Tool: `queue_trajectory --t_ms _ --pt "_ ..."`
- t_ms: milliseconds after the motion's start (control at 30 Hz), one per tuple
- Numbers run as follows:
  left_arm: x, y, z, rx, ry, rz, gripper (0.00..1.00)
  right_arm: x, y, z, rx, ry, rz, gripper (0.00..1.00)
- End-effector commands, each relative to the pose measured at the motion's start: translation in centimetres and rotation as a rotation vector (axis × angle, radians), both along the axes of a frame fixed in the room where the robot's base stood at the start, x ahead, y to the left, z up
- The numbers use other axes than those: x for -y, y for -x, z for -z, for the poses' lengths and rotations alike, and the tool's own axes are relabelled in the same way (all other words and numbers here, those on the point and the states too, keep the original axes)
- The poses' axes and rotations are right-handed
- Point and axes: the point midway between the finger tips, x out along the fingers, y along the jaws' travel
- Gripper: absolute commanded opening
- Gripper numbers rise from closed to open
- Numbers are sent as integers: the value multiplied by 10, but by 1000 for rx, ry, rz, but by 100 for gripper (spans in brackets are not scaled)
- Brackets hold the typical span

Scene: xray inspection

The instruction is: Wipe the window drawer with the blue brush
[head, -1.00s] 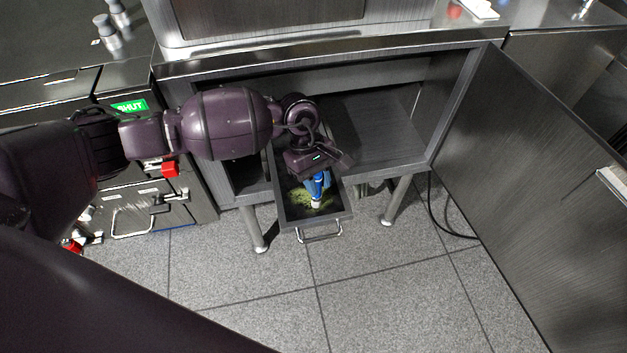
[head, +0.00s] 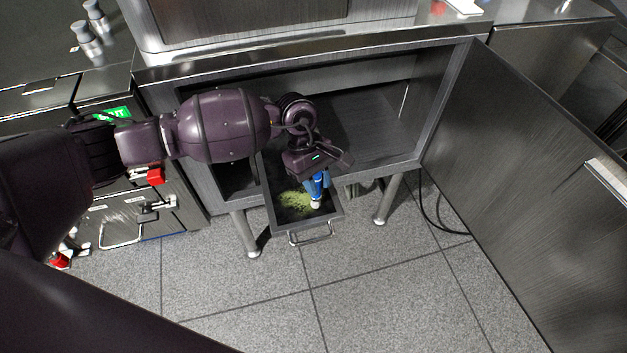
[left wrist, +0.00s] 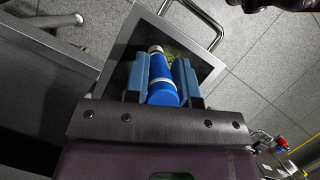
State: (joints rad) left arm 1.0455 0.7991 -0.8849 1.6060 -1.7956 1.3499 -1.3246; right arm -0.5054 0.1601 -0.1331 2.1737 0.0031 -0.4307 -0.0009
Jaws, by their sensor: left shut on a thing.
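The window drawer (head: 292,219) is pulled out of the steel cabinet, with a metal handle on its front. A yellow-green powdery patch (head: 294,200) lies on its dark floor. My left gripper (head: 318,182) points down over the drawer's right side and is shut on the blue brush (head: 316,190). The brush's pale end points down at the drawer floor; I cannot tell whether it touches. In the left wrist view the blue brush (left wrist: 161,80) sits between the two blue fingers (left wrist: 160,92), over the drawer (left wrist: 205,68). My right gripper is not in view.
An open cabinet door (head: 520,190) stands at the right. The cabinet shelf (head: 370,130) beside the drawer is empty. A black cable (head: 436,215) hangs near a cabinet leg (head: 384,202). The tiled floor (head: 350,300) in front is clear.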

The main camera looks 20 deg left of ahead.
Motion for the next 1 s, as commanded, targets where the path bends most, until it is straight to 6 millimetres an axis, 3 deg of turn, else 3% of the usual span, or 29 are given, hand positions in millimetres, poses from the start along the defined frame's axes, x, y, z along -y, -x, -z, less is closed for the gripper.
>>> queue_trajectory --t_ms 1000 --pt "15 -10 1 -2 0 -1 0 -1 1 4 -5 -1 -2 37"
